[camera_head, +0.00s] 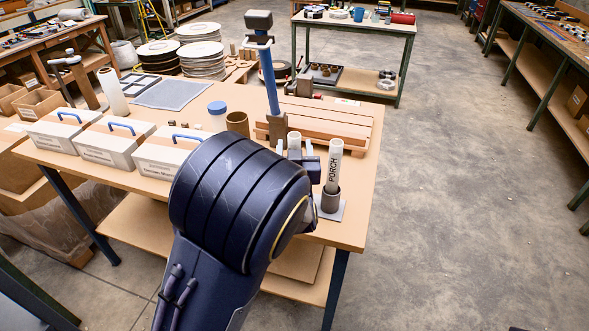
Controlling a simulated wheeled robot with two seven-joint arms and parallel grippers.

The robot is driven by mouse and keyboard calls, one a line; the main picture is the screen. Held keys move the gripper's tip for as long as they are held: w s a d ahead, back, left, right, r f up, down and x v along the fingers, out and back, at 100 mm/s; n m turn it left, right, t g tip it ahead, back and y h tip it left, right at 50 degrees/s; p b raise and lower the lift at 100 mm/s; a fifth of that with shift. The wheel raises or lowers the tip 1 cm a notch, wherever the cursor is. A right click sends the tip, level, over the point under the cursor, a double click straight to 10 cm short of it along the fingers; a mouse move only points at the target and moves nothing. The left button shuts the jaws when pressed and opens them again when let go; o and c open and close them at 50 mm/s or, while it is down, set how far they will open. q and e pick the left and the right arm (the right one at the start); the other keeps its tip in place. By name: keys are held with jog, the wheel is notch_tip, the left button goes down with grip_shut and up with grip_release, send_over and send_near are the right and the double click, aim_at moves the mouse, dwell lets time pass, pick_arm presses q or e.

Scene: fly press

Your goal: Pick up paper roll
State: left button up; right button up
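A white paper roll (294,141) stands upright near the right end of the wooden table, its lower part hidden behind my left gripper. My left gripper (295,149) has its two grey fingers apart, one on each side of this roll, with a small gap seeming to show. I cannot tell whether they touch it lower down. A second white roll marked PORCH (334,166) stands upright in a dark round holder (331,200) on a grey plate, just right of the gripper. My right gripper is not in view.
The table (352,228) also bears white boxes with blue handles (110,142), a white cylinder (112,92), a brown cup (237,123), a blue-lidded jar (217,110), stacked wooden boards (330,122) and a tall blue-posted press (268,78). The floor (460,200) at right is clear.

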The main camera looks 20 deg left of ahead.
pick_arm(q)
grip_shut()
jog(key=shift+r, duration=0.15)
